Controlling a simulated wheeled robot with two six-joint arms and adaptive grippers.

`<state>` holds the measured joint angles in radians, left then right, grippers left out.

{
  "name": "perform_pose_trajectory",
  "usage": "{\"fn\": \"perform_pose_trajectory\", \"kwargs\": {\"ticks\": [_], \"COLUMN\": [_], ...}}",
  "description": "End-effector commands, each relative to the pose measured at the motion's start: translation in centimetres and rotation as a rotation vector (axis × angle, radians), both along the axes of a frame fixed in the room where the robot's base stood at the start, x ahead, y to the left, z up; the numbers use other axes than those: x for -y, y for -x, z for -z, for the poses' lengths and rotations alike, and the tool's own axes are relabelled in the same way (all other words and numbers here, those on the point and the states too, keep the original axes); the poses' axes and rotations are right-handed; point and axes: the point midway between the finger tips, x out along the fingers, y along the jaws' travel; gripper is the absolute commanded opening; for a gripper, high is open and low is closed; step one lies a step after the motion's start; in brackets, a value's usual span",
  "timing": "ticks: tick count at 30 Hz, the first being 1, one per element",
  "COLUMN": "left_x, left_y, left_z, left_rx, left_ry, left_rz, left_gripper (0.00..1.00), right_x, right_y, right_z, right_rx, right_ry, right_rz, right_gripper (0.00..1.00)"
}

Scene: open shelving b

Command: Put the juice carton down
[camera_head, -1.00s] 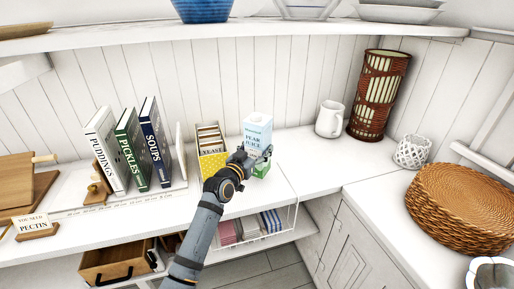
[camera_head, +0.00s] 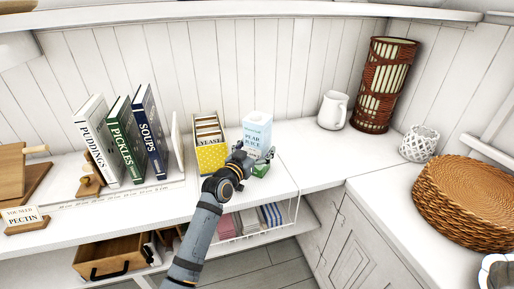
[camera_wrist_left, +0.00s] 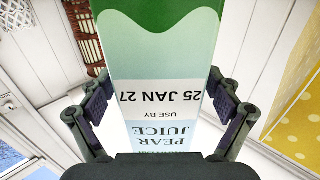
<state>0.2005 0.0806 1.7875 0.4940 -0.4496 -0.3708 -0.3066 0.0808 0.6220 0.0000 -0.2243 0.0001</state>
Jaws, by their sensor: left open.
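The juice carton (camera_head: 257,128), pale blue and white with a green lower part and "PEAR JUICE" lettering, stands upright on the white counter (camera_head: 310,160). My left gripper (camera_head: 255,153) is in front of it, low on the carton. In the left wrist view the carton (camera_wrist_left: 160,75) fills the middle, its lettering upside down. The open fingers of the left gripper (camera_wrist_left: 160,103) are on either side of it, with the pads very close to its sides. Whether a pad touches is hard to tell. My right gripper is not in view.
A yellow dotted box marked "YEAST" (camera_head: 210,157) stands close left of the carton. Books (camera_head: 128,143) stand farther left. A white pitcher (camera_head: 333,110), a wicker lantern (camera_head: 384,85), a white lattice cup (camera_head: 418,145) and woven mats (camera_head: 468,200) are at right. Counter right of the carton is clear.

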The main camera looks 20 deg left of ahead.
Motion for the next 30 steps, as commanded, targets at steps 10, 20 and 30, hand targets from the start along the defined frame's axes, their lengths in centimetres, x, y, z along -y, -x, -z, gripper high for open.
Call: {"fn": "perform_pose_trajectory", "kwargs": {"ticks": [10, 20, 30], "left_x": [-1.1, -2.2, -2.3], "left_y": [5.2, 11.2, 11.8], "left_z": [0.0, -0.2, -0.2], "left_rx": [-0.003, -0.001, 0.001], "left_ry": [-0.006, -0.003, 0.0], "left_rz": [0.0, 0.0, 0.001], "left_gripper": [0.9, 0.9, 0.9], "right_x": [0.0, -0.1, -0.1], "right_y": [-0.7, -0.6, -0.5], "right_z": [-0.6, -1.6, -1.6], "right_rx": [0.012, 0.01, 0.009], "right_ry": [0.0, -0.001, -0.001], "right_rz": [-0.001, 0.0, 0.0], "right_gripper": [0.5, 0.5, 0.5]}}
